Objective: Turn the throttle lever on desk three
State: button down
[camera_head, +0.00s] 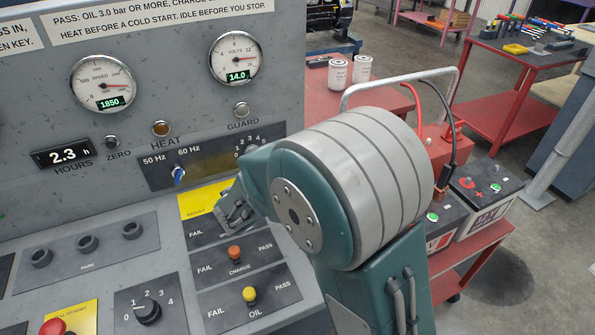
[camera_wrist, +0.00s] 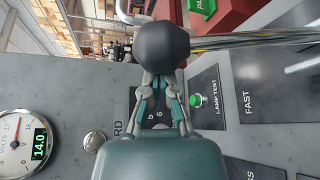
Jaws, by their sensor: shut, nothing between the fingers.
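In the wrist view a large black ball knob (camera_wrist: 162,45) sits just beyond my fingertips. A shiny shaft (camera_wrist: 265,40) runs from it to the right edge; this looks like the throttle lever. A plate marked FAST (camera_wrist: 265,95) lies below the shaft. My gripper (camera_wrist: 160,80) is shut and empty, its tips close to the knob; I cannot tell if they touch it. In the head view my gripper (camera_head: 233,212) is partly visible over the panel, left of my teal and grey arm. I cannot make out the lever there.
The grey desk panel has a yellow plate (camera_head: 203,199), an orange CHARGE knob (camera_head: 234,254), a yellow OIL knob (camera_head: 250,295) and a speed gauge (camera_head: 102,84) reading 1850. A green lamp-test button (camera_wrist: 197,100) is right of my fingers. Batteries (camera_head: 487,190) stand on a red cart behind my arm.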

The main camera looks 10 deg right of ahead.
jog(key=shift+s+d+r, duration=0.1)
jog(key=shift+s, duration=0.2)
jog(key=v, duration=1.2)
jog(key=s+d+m+g+y, duration=0.4)
jog(key=s+d+m+g, duration=0.3)
jog(key=d, duration=0.4)
jog(key=s+r+m+t+y, duration=0.2)
jog(key=s+r+m+y, duration=0.2)
jog(key=s+y, duration=0.4)
jog(key=shift+s+t+y, duration=0.3)
jog(key=shift+s+t, duration=0.1)
jog(key=shift+s, duration=0.8)
